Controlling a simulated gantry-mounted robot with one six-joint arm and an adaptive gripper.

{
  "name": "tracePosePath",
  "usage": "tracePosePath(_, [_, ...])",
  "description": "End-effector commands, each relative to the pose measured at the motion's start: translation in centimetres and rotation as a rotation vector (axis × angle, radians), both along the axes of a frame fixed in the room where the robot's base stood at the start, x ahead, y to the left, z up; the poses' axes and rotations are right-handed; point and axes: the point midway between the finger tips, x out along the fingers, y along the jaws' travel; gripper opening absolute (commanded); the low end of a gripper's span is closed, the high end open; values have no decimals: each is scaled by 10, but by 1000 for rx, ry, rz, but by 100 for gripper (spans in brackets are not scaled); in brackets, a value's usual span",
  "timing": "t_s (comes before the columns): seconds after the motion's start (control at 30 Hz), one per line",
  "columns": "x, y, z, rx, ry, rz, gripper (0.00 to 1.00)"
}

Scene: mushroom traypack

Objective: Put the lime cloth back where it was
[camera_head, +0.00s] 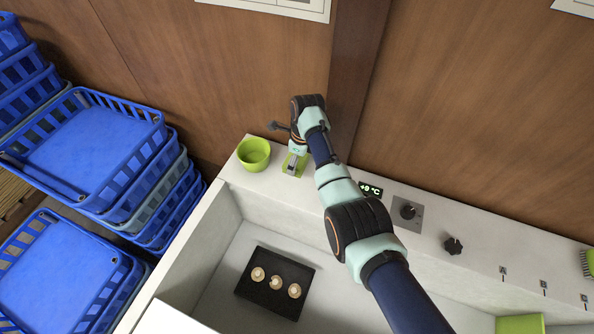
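Another lime block-like thing (520,325) shows at the bottom right edge, cut off by the frame.
The lime bowl (254,154) stands close left of my gripper. A black tray (252,291) with 3 mushrooms lies in the basin. A display (371,189), knobs (407,210) and a green brush (587,262) line the ledge. Blue crates (90,150) are stacked at left.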

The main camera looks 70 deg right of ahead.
Motion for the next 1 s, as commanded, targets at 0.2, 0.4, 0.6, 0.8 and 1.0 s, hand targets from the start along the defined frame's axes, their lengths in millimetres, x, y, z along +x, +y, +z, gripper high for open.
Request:
tracePosePath(0.2, [0, 0, -11, -1, -1, 0, 35])
tracePosePath(0.4, [0, 0, -47, 1, 0, 0, 35])
tracePosePath(0.6, [0, 0, -48, -2, -1, 0, 35])
tracePosePath(0.8, [0, 0, -52, -1, -1, 0, 35])
tracePosePath(1.0, [0, 0, -51, -1, -1, 0, 100])
